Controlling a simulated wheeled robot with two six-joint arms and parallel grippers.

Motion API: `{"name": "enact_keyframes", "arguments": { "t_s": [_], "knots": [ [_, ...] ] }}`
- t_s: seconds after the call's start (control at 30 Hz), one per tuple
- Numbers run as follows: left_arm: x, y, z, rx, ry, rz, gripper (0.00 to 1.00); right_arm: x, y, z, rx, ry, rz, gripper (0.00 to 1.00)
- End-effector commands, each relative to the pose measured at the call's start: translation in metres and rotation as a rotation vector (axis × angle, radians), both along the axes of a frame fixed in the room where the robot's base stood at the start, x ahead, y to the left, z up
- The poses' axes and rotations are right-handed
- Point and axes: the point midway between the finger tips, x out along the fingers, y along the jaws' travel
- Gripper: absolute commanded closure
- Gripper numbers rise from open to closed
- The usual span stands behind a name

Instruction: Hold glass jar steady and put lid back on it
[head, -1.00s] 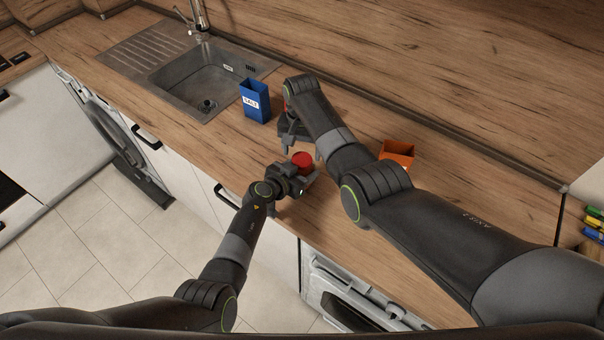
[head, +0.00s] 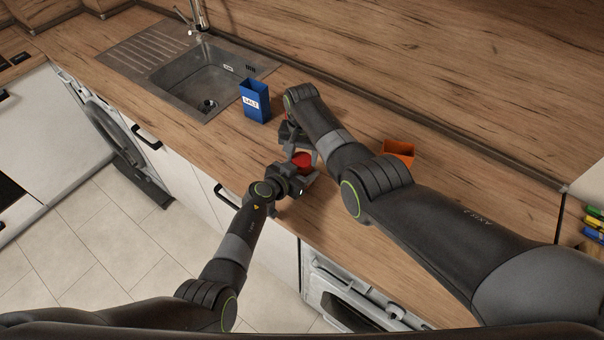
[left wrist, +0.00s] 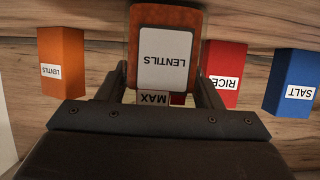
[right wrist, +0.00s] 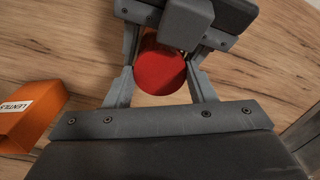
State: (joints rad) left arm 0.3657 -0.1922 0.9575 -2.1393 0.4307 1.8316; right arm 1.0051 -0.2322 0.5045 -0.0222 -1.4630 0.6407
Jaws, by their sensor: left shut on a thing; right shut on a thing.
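The jar (left wrist: 165,40) has orange contents and a white LENTILS label, upside down in the left wrist view. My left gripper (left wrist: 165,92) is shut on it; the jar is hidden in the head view. The round red lid (head: 303,161) is at the jar's position in the head view. My right gripper (head: 303,154) is shut on the lid, which lies between its two fingers in the right wrist view (right wrist: 160,74). My left gripper also shows just beyond the lid there. I cannot tell whether the lid is seated squarely on the jar.
A blue SALT box (head: 255,102) stands near the sink (head: 205,80). An orange LENTILS box (head: 398,150) stands to the right, behind my right arm. A red RICE box (left wrist: 225,70) shows in the left wrist view. Bare counter lies along the back wall.

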Motion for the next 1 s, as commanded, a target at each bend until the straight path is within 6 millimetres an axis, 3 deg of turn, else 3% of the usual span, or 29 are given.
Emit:
{"name": "enact_keyframes", "arguments": {
  "t_s": [0.43,0.47,0.6,0.87,1.0],
  "knots": [
    [0.000,-0.001,0.000,0.000,0.000,-0.001,1.00,0.000,0.001,0.000,0.002,-0.001,-0.140,0.78],
    [0.000,-0.001,0.000,0.000,0.000,-0.001,1.00,0.000,0.001,0.000,0.002,-0.001,-0.140,0.46],
    [0.000,-0.001,0.000,0.000,0.000,-0.001,1.00,0.000,0.001,0.000,0.001,0.000,-0.139,0.28],
    [0.000,0.000,0.000,0.000,0.000,-0.001,1.00,0.000,0.001,0.001,0.001,0.000,-0.139,0.28],
    [0.000,0.000,0.000,0.000,0.000,-0.001,1.00,0.001,0.001,0.013,0.002,-0.004,-0.139,0.28]
  ]
}}
